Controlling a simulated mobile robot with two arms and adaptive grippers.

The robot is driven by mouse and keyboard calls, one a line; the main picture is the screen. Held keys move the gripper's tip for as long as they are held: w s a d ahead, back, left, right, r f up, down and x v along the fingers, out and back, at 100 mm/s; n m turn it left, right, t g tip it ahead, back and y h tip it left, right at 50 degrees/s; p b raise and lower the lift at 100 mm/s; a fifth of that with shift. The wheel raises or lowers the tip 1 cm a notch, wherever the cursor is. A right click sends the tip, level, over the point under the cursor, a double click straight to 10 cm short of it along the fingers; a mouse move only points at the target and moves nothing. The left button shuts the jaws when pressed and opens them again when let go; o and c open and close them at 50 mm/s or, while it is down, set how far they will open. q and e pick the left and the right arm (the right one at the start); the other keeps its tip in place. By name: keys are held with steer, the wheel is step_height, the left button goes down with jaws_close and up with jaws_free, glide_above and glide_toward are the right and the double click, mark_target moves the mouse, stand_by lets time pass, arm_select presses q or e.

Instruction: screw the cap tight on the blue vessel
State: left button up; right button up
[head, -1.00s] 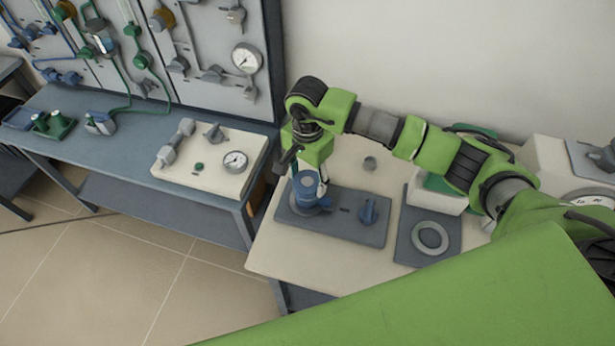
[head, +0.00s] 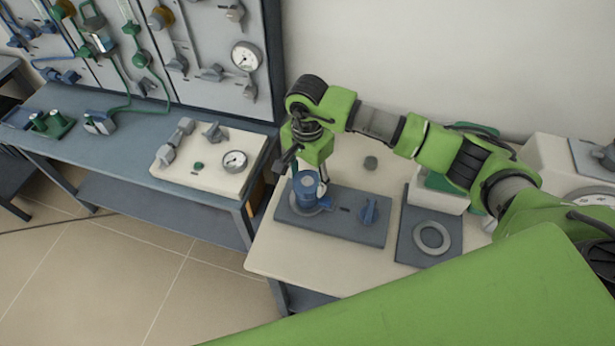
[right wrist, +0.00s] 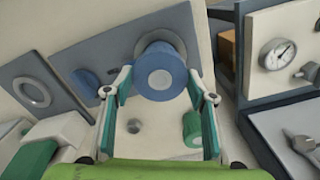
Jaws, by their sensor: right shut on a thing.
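The blue vessel (head: 305,197) stands upright on a dark grey board (head: 352,231) at the left of the near table. In the right wrist view its round top, the blue cap (right wrist: 161,76), faces the camera, with a paler disc in its middle. The seam between cap and vessel cannot be made out. My right gripper (head: 307,176) is above the vessel, pointing down. In the right wrist view the gripper (right wrist: 160,84) has one finger on each side of the cap, shut on it. My left gripper is not in view.
A blue knob (head: 369,211) is on the same board, right of the vessel. A plate with a grey ring (head: 432,238) lies further right. A small grey knob (head: 370,163) stands behind the board. A white gauge box (head: 212,165) sits on the bench to the left, across a gap.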

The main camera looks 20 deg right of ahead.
steer(key=shift+f+b, duration=0.6)
steer(key=shift+b, duration=1.2)
steer(key=shift+c, duration=0.2)
stand_by(3.2)
steer(key=o, duration=1.4)
step_height(320, 180, up, 12)
steer(key=shift+r, duration=0.1)
